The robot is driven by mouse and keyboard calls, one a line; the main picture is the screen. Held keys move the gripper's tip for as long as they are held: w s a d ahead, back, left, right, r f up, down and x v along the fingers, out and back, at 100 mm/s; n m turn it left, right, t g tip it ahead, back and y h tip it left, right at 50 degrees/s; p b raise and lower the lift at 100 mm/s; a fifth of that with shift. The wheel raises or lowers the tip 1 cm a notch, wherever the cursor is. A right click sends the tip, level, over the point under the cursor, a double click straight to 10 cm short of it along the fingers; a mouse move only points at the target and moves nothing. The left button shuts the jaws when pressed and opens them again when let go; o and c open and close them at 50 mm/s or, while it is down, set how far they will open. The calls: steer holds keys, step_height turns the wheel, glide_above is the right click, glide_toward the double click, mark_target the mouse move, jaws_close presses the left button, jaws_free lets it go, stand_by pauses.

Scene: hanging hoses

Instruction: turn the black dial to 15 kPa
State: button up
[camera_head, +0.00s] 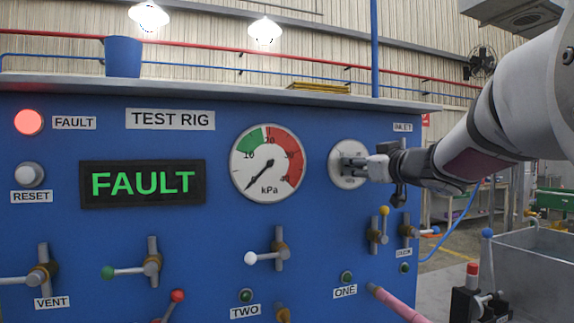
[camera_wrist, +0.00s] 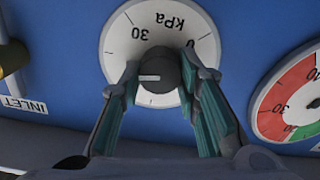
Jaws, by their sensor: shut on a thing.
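The black dial (camera_wrist: 167,66) sits in the middle of a round white scale plate (camera_wrist: 119,50) marked kPa, upside down in the wrist view. Its white pointer line lies toward the left there; 30 reads at upper left and 0 at upper right. My gripper (camera_wrist: 158,80) has one finger on each side of the dial and is shut on it. In the head view my gripper (camera_head: 372,167) reaches the plate (camera_head: 340,182) from the right and largely hides the dial. The round gauge (camera_head: 268,163) has its needle near 0, outside its green band.
A red FAULT lamp (camera_head: 29,122) glows and the display (camera_head: 143,183) reads FAULT. A RESET button (camera_head: 30,174) is at left. Several valve handles, including the white-knobbed one (camera_head: 265,257), stick out below. A grey metal bin (camera_head: 540,262) stands at right.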

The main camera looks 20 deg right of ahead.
steer(key=shift+n, duration=0.4)
steer(key=shift+a+f+n+b, duration=0.1)
steer(key=shift+n+b, duration=0.25)
steer(key=shift+n, duration=3.1)
steer(key=shift+a+f+n+b, duration=0.1)
steer(key=shift+n+b, duration=0.2)
steer(key=shift+n, duration=3.15)
steer(key=o, duration=1.2)
steer(key=shift+c, duration=0.2)
